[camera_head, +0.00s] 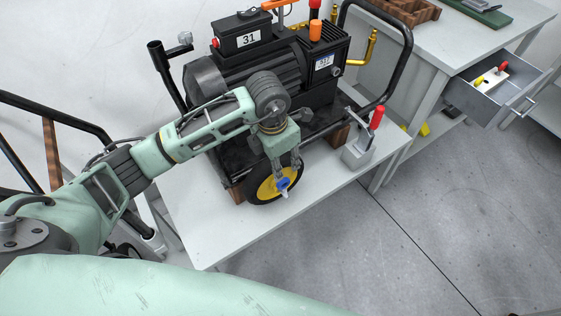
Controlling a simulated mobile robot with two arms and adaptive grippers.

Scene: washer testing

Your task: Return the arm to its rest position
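My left arm comes in from the left and reaches over the pressure washer (265,75), which stands on a white table. My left gripper (287,170) hangs fingers down in front of the washer's yellow-hubbed black wheel (262,190). Its two fingers look spread apart. A small blue piece with a white tip (284,184) shows just below the fingertips, against the wheel; whether they touch it cannot be told. My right gripper is not in view.
The white table (215,236) has bare room in front of the washer. A red-handled clamp (360,146) stands right of the wheel. An open drawer (488,92) holds small coloured parts. A black tubular handle frame (408,50) rises at the washer's right.

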